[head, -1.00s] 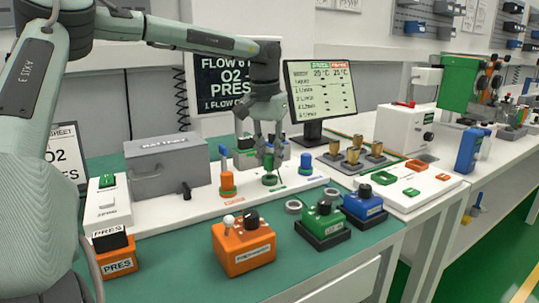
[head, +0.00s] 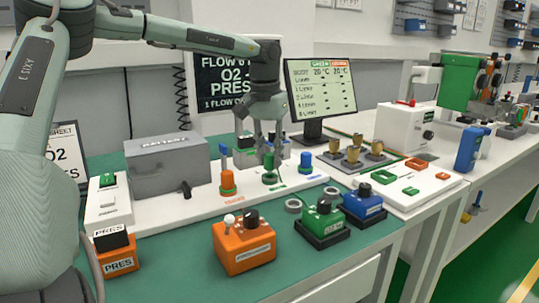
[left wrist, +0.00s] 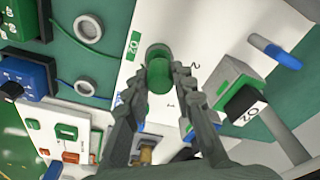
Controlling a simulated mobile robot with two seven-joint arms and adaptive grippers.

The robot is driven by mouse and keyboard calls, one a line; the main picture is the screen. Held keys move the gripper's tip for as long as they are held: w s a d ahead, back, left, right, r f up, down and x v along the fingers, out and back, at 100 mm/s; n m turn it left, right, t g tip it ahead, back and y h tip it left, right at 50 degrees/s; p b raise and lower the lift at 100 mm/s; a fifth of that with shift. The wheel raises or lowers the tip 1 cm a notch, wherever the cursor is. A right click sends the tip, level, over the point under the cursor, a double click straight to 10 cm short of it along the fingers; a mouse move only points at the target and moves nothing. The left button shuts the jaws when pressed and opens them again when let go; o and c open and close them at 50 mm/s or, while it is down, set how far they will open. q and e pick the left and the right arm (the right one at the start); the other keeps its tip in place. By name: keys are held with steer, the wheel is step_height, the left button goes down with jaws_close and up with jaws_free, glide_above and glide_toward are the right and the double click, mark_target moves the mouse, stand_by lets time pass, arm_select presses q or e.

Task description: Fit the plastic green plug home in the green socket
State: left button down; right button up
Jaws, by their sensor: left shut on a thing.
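The green plug (head: 269,161) is between the fingers of my left gripper (head: 268,158), which is shut on it. The green socket (head: 270,179) is on the white panel directly beneath the plug. In the left wrist view the plug (left wrist: 160,77) is between the two fingertips (left wrist: 161,80), and the green socket (left wrist: 157,51) shows just past it, roughly in line. I cannot tell how deep the plug sits in the socket. My right gripper is not in view.
An orange fitting (head: 227,183) is left of the socket and a blue one (head: 306,169) right of it on the panel. Orange (head: 244,248), green (head: 322,224) and blue (head: 364,206) boxes stand in front. A grey case (head: 167,166) and a monitor (head: 320,88) stand behind.

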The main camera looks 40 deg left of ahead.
arm_select(q)
steer(key=shift+f+b, duration=0.5)
steer(key=shift+f, duration=0.55)
steer(key=c, duration=1.2)
jaws_free()
steer(key=r, duration=0.4)
steer(key=s+r, duration=0.1)
steer(key=r, duration=0.7)
steer(key=shift+s+d, duration=0.2)
steer(key=shift+d, duration=0.05)
steer(key=shift+f, duration=0.1)
